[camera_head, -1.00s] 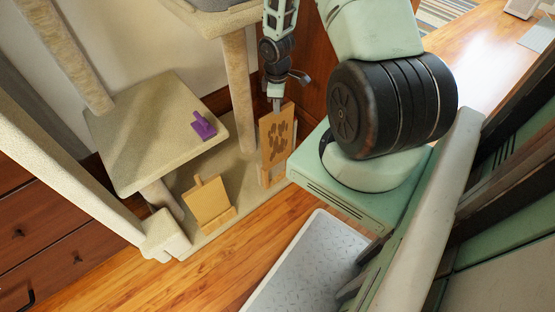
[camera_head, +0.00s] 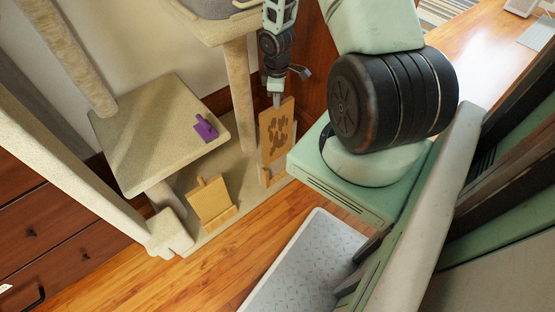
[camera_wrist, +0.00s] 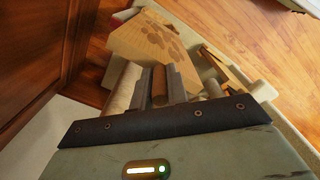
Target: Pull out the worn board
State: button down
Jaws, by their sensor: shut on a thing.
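The worn board (camera_head: 277,138), a tan panel with dark brown paw-like marks, stands upright above a small wooden holder (camera_head: 276,178) on the cat tree's base, in the head view. I cannot tell whether its lower edge is still in the holder. My gripper (camera_head: 276,101) is at the board's top, shut on its peg. In the wrist view the brown round peg (camera_wrist: 160,82) sits between the two fingers of my gripper (camera_wrist: 162,88), with the marked board (camera_wrist: 155,40) beyond. A plain, lighter board (camera_head: 209,198) stands in another holder to the left.
The carpeted cat tree has a platform (camera_head: 150,140) with a purple object (camera_head: 205,128) on it. A carpeted post (camera_head: 240,95) rises close to the left of the board. A grey tray (camera_head: 305,270) is at lower front. Wooden floor (camera_head: 195,275) is open at lower left.

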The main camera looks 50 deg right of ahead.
jog(key=shift+r, duration=0.1)
jog(key=shift+r+p, duration=1.5)
jog(key=shift+p, duration=0.15)
jog(key=shift+a, duration=0.1)
